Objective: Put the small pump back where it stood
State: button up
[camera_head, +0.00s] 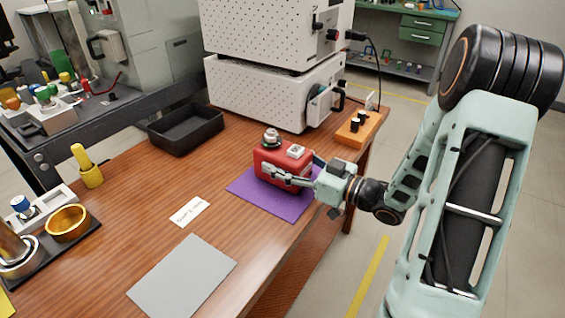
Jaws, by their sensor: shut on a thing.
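The small pump (276,161) is a red box with a dark, silvery knob and a white part on top. It is upright at the purple mat (249,190), over its upper part. I cannot tell whether its underside touches the mat. My gripper (287,177) reaches in from the right and is shut on the pump, with one finger along its near side. The far finger is mostly hidden behind the pump.
A grey mat (182,280) and a white label card (189,212) lie in front. A black tray (186,134), white perforated machines (262,92) and an orange block (356,132) stand behind. A gold bowl (68,222) and yellow holder (88,170) are at left.

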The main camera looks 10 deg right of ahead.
jog(key=o, duration=2)
